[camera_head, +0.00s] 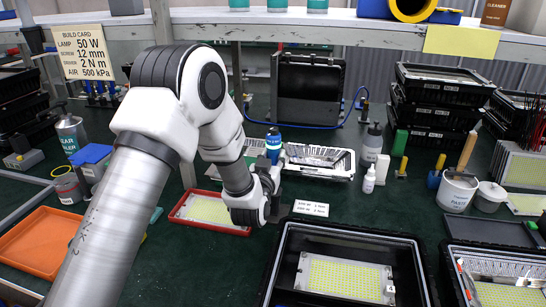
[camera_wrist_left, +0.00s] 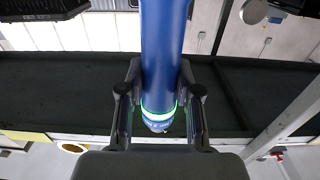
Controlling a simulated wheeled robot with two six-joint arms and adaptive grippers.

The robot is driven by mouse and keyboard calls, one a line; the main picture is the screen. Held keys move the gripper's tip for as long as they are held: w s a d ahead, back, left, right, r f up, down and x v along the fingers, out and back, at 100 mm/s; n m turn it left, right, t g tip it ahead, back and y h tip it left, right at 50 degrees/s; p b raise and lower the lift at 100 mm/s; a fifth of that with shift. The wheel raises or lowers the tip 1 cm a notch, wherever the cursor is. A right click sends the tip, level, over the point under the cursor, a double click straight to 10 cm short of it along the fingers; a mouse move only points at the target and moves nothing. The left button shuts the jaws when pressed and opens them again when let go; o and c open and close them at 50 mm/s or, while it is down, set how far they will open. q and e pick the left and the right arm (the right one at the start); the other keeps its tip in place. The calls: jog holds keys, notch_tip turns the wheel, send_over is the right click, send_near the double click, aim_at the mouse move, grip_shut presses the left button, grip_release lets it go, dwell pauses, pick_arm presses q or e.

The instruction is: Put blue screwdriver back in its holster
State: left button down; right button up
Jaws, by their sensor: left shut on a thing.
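My left gripper (camera_head: 268,186) is shut on the blue screwdriver (camera_wrist_left: 163,40), a thick blue cylinder. In the left wrist view it stands between the two fingers (camera_wrist_left: 160,88), with a pale band and a glowing green ring near its end. In the head view the screwdriver's blue upper part (camera_head: 273,137) rises above the gripper, roughly upright. The arm and gripper hide its lower part. I cannot make out the holster with certainty; a dark block partly shows just below the gripper. My right gripper is not in view.
A red tray (camera_head: 243,230) with a light panel lies under my left wrist. A black open housing (camera_head: 421,272) with a panel stands in front. A white label card (camera_head: 311,208) lies right of the gripper.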

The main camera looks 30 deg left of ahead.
pick_arm(q)
jog(key=shift+f+b, duration=1.6)
jog(key=shift+f, duration=0.4)
jog(key=c, duration=0.7)
grip_release()
jog(key=shift+s, duration=0.1)
jog(key=v, duration=1.2)
